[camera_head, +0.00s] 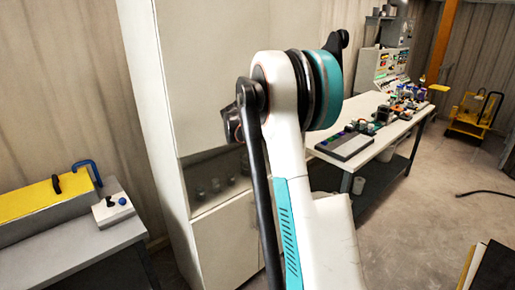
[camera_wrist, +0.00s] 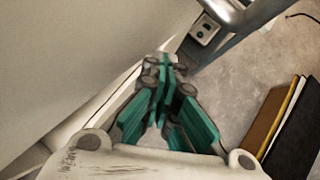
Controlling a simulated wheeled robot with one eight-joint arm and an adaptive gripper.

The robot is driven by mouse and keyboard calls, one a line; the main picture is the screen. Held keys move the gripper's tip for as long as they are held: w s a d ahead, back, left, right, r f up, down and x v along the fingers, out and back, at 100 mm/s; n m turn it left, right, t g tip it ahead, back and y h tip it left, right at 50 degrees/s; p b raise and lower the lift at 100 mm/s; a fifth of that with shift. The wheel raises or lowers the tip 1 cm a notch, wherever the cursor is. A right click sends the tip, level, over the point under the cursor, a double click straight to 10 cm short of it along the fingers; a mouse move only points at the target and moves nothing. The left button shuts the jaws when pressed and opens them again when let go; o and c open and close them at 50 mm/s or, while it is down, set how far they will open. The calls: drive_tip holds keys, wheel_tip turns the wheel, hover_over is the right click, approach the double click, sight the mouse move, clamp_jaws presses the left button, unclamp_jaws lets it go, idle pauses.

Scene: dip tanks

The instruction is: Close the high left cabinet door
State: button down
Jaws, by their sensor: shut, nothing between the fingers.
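A tall white cabinet (camera_head: 172,130) stands in the middle of the head view, partly hidden behind my arm. Its high door (camera_head: 208,70) is a large plain pale panel above a dark section with small jars. My arm covers the panel's right part, so I cannot tell whether the door is fully flush or a little open. In the wrist view my gripper (camera_wrist: 160,68) is shut and empty, with its green fingers together. A broad pale panel (camera_wrist: 70,50) fills the left of that view beside the fingers; contact is unclear. The head view does not show the fingertips.
A grey bench (camera_head: 75,220) with a yellow box (camera_head: 40,205) stands at the left. A white worktable (camera_head: 360,150) with small equipment is at the right. Dark and brown boards (camera_head: 490,270) stand at the lower right. The floor between is mostly clear.

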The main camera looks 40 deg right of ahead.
drive_tip(key=shift+w+d, duration=0.2)
drive_tip(key=shift+w, duration=0.65)
drive_tip(key=shift+w+d, duration=0.2)
drive_tip(key=shift+w, duration=0.65)
drive_tip(key=shift+w+d, duration=0.2)
drive_tip(key=shift+w, duration=0.65)
drive_tip(key=shift+s+a, duration=0.1)
drive_tip(key=shift+s, duration=0.05)
